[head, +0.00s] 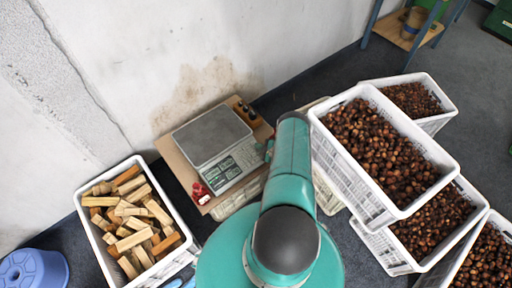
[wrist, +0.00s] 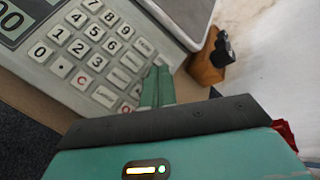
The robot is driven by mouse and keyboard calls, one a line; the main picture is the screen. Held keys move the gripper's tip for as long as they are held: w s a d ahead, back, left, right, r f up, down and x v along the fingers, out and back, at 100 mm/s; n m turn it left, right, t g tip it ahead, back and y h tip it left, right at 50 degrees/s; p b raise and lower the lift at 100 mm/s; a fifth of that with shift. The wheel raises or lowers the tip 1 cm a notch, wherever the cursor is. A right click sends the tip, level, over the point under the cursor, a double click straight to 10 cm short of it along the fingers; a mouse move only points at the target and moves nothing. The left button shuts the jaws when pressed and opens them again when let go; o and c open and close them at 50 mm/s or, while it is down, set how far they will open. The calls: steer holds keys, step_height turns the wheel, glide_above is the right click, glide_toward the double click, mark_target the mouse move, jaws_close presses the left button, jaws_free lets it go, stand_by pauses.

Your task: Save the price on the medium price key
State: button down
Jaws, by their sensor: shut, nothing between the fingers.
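The scale (head: 213,150) stands on a brown board by the wall, with a grey plate and a keypad on its front panel. In the wrist view its keypad (wrist: 97,62) shows white number keys and a C key at the left. The keys nearer my fingers have small labels that I cannot read, so I cannot tell which is the medium price key. Part of the display (wrist: 18,18) shows at the upper left. My gripper (wrist: 157,72) is shut and empty, its green fingertips over the keypad's right edge; contact with a key is unclear. In the head view my arm mostly hides it.
A small wooden block with dark knobs (wrist: 207,62) stands beside the scale. A red item (head: 201,193) lies at the board's front left. White crates of chestnuts (head: 405,205) stand at the right, and a crate of wood pieces (head: 87,222) at the left.

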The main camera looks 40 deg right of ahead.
steer(key=shift+f, duration=0.25)
steer(key=shift+r, duration=0.15)
stand_by(0.3)
steer(key=shift+s+r, duration=0.15)
steer(key=shift+r, duration=0.45)
steer(key=r, duration=0.1)
steer(key=s+r, duration=0.1)
steer(key=r, duration=0.2)
steer(key=shift+s+a+r, duration=0.1)
steer(key=shift+s+r, duration=0.2)
steer(key=shift+r, duration=0.1)
stand_by(2.2)
steer(key=s+a+r, duration=0.1)
steer(key=a, duration=0.1)
steer(key=s+a+r, duration=0.1)
steer(key=s, duration=0.1)
steer(key=shift+s+a+r, duration=0.2)
steer(key=shift+a+r, duration=0.15)
steer(key=shift+a, duration=0.05)
